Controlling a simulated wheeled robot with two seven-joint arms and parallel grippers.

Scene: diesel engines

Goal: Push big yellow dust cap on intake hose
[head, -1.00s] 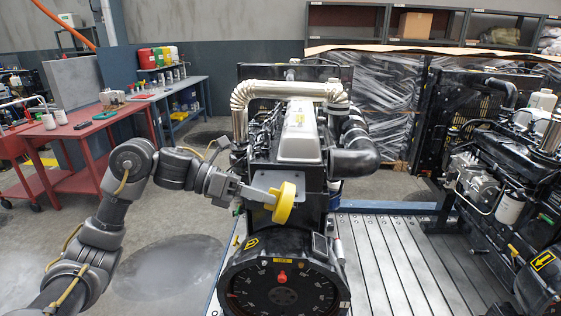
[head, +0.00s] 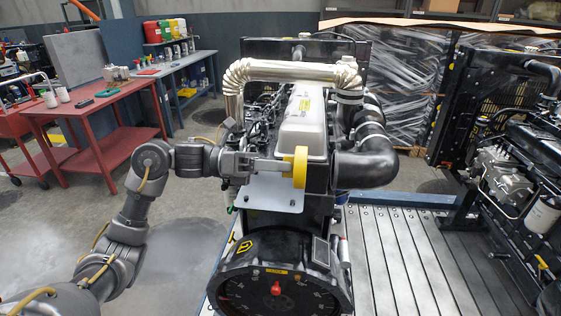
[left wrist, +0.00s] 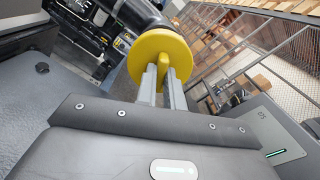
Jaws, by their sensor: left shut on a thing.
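The big yellow dust cap (head: 300,167) is held upright, seen nearly edge-on, in front of the engine. My left gripper (head: 284,168) is shut on it from the left. In the left wrist view the cap (left wrist: 160,52) shows as a round disc, with my gripper's fingers (left wrist: 162,82) closed on the tab at its middle. The black intake hose (head: 368,165) is a bent elbow on the engine's right side, to the right of the cap and apart from it. Its open end is not clearly visible. My right gripper is out of view.
The engine (head: 300,115) stands on a slatted metal platform (head: 400,265). A silver pipe (head: 285,71) arches over its top. A second engine (head: 515,165) stands at the right. A red table (head: 95,105) is at the left. The platform between the engines is clear.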

